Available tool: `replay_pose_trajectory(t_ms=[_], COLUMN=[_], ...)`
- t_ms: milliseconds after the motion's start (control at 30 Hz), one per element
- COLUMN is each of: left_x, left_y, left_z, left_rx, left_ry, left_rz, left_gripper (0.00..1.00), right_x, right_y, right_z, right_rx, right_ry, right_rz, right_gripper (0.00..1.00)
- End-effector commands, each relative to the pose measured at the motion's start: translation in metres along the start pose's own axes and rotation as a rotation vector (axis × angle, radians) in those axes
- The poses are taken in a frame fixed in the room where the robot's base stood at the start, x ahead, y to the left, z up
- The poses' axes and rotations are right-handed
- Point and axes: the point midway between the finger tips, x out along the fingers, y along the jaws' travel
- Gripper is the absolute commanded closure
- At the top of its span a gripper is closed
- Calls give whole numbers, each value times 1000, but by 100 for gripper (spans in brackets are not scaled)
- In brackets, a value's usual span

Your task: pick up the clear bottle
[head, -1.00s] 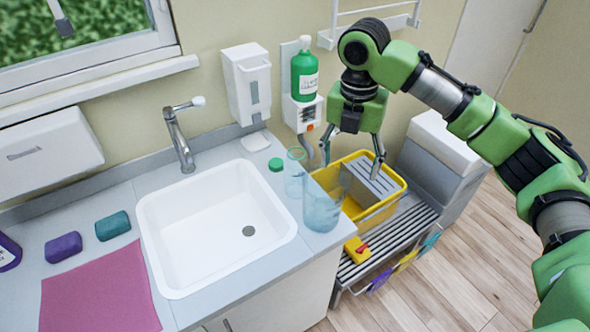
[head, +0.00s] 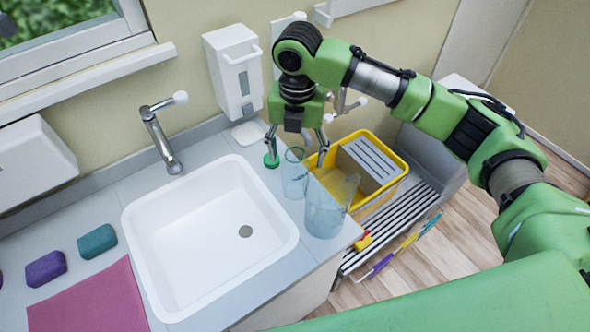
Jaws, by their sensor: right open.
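A slim clear bluish vessel, which looks like the clear bottle (head: 294,176), stands upright on the counter right of the sink. My right gripper (head: 297,153) is open and points down above and behind it, its fingers spread to either side of its rim in the picture. I cannot tell how much height separates them. The left finger overlaps a small green cap-like thing (head: 271,160); I cannot tell whether they touch. My left gripper is not in view.
A larger clear jug (head: 327,214) stands close in front, at the counter edge. A yellow bin (head: 392,183) is to the right on a slatted rack (head: 400,215). The white sink (head: 150,215), faucet (head: 160,140) and wall dispenser (head: 235,75) lie left and behind.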

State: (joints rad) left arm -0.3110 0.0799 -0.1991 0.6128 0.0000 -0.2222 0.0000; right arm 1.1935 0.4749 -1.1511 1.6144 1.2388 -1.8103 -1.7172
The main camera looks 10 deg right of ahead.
Motion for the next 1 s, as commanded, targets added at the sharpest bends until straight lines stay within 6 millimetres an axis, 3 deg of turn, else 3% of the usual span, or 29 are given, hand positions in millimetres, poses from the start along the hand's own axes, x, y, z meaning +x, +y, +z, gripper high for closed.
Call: replay_pose_trajectory(t_ms=[167,333,500,633,867,1000], left_x=[-4,-13,-25,-27,-26,-26], left_y=[1,-2,-4,-4,-2,-2], left_z=[5,-13,-30,-26,-16,-14], left_rx=[0,1,1,1,1,2], left_ry=[-7,16,41,36,20,18], left_rz=[1,-2,-4,-4,-2,-2], left_gripper=[52,52,52,52,52,52], right_x=[18,30,57,69,72,72], right_y=[0,1,3,3,3,3], right_z=[0,-1,-1,-1,-1,-1], right_rx=[1,0,2,0,-1,0], right_ry=[0,2,2,-1,-2,-2], right_rz=[0,-3,-2,0,0,0], right_gripper=[35,35,35,35,35,66])
